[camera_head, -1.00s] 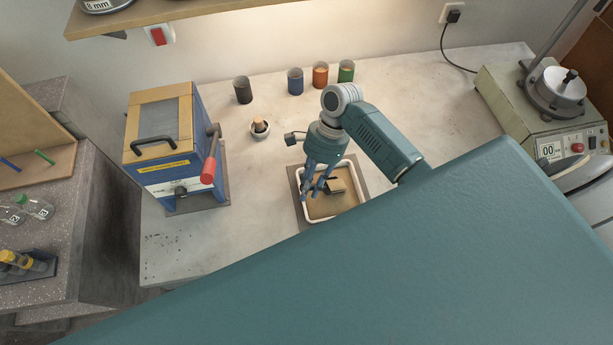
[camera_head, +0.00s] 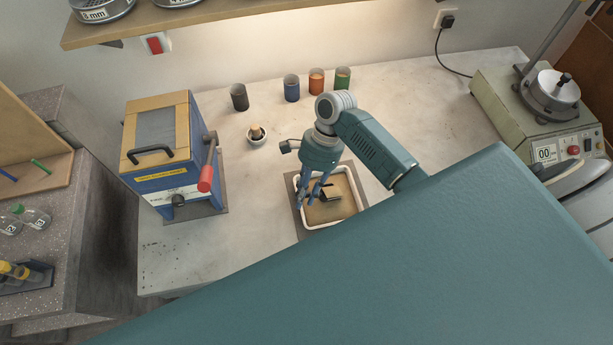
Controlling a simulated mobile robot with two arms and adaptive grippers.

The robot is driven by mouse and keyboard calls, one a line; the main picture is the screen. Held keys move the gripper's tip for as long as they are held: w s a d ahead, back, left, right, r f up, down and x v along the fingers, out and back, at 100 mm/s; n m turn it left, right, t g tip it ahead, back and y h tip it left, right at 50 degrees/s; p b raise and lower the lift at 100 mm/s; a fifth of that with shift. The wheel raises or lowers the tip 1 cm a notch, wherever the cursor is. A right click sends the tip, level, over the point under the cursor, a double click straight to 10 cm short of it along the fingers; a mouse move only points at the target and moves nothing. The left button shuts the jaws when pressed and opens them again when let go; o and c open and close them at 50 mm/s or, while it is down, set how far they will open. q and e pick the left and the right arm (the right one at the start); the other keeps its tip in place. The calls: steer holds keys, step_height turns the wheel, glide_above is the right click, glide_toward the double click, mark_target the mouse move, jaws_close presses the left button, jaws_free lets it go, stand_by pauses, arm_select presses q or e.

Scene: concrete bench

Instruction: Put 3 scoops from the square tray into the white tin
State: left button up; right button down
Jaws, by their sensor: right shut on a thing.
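The square tray (camera_head: 358,183) has a white rim and holds sandy brown material. It stands on a dark mat in the middle of the bench. My right gripper (camera_head: 315,194) points down over the tray and is shut on a small scoop (camera_head: 331,193). The scoop is low in the tray, at or just above the material; I cannot tell if it is loaded. My own arm hides the tray's near right corner. I see no white tin; the bench behind my arm is hidden. My left gripper is out of view.

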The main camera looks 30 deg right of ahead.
steer(key=shift+a, duration=1.1)
steer(key=shift+d, duration=1.55)
stand_by(0.4)
steer(key=shift+r+h, duration=1.5)
steer(key=shift+r, duration=0.05)
steer(key=shift+s+a+v, duration=0.15)
steer(key=shift+s+v, duration=0.05)
steer(key=shift+v, duration=0.9)
steer(key=shift+s+a+v, duration=0.15)
steer(key=shift+v, duration=0.95)
steer(key=shift+s+r, duration=0.1)
steer(key=shift+r, duration=0.55)
